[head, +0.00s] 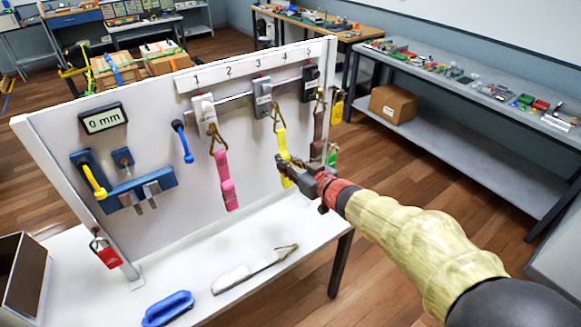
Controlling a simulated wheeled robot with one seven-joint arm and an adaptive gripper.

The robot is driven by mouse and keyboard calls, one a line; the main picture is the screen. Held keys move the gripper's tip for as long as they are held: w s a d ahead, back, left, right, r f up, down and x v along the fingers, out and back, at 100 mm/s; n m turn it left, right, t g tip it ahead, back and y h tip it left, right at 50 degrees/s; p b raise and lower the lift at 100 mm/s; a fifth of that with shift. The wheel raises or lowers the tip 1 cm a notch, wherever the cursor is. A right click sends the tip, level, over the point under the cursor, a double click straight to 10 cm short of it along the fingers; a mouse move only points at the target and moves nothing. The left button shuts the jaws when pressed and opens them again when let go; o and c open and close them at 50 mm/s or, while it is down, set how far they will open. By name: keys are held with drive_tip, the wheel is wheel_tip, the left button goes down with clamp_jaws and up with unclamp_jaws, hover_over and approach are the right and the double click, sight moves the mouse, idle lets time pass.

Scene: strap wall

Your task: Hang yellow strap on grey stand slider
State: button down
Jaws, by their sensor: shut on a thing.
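The yellow strap (281,142) hangs upright in front of the white board, with a brass-coloured ring at its top. The ring is at the lower end of the grey slider (262,97); I cannot tell whether it is over the hook or just in front of it. My gripper (284,164) is shut on the lower part of the yellow strap, and its fingers partly cover the strap there.
A pink strap (224,178) hangs from a pale slider (203,110) to the left. A brown strap (318,130) hangs by a dark slider (310,83) to the right, close to my gripper. A blue handle (168,308) and a pale strap (245,272) lie on the white table below.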

drive_tip(key=shift+w+a+f, duration=0.1)
drive_tip(key=shift+w+a, duration=0.25)
drive_tip(key=shift+w, duration=0.05)
drive_tip(key=shift+w+a+f+b, duration=0.3)
drive_tip(key=shift+w+f+b, duration=0.2)
drive_tip(key=shift+w+f, duration=0.05)
drive_tip(key=shift+f, duration=0.1)
drive_tip(key=c, duration=1.6)
unclamp_jaws()
drive_tip(key=v, duration=1.2)
